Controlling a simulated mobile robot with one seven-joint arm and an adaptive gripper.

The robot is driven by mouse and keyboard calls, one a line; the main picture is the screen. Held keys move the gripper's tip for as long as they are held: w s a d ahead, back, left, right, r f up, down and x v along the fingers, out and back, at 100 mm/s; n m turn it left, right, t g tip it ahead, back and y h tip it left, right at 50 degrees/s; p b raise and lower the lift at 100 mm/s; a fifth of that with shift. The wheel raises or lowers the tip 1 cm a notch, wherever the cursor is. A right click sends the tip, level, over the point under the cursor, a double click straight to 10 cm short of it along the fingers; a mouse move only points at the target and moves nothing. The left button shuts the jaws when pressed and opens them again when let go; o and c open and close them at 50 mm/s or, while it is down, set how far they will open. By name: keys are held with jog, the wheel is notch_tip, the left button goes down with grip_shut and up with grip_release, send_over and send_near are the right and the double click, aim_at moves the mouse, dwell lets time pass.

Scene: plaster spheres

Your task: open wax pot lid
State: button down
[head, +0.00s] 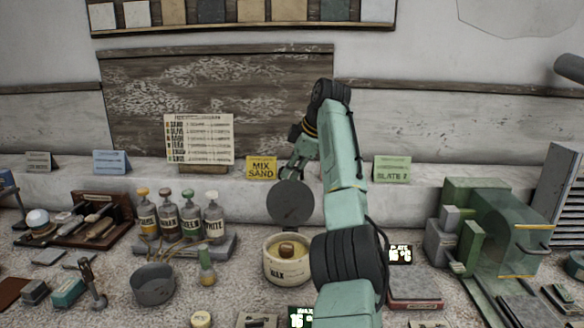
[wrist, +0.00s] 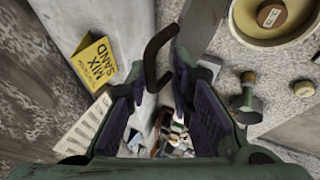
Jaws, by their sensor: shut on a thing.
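The wax pot (head: 287,270), cream with a WAX label, stands on the bench with its mouth uncovered. Yellowish wax and a brown knob-like thing show inside. Its round grey lid (head: 289,203) stands nearly upright above the pot's rear rim; I cannot tell whether it touches the pot. My gripper (head: 297,173) is at the lid's upper edge, partly hidden by my arm. In the wrist view my gripper (wrist: 163,92) is shut on the dark curved lid handle (wrist: 151,62). The pot (wrist: 275,22) also shows there at upper right.
Labelled bottles (head: 190,217) and a grey bowl (head: 153,284) stand left of the pot. A yellow MIX SAND card (head: 261,169) stands behind on the ledge. A green machine (head: 490,235) stands at right. Small displays and blocks crowd the front.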

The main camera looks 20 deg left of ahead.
jog(key=c, duration=1.7)
grip_release()
jog(key=shift+w+a+f, duration=0.1)
jog(key=shift+f, duration=0.4)
jog(key=shift+r, duration=0.2)
jog(key=shift+d+r, duration=0.2)
jog(key=shift+r, duration=0.05)
jog(key=v, duration=1.1)
jog(key=shift+r, duration=0.15)
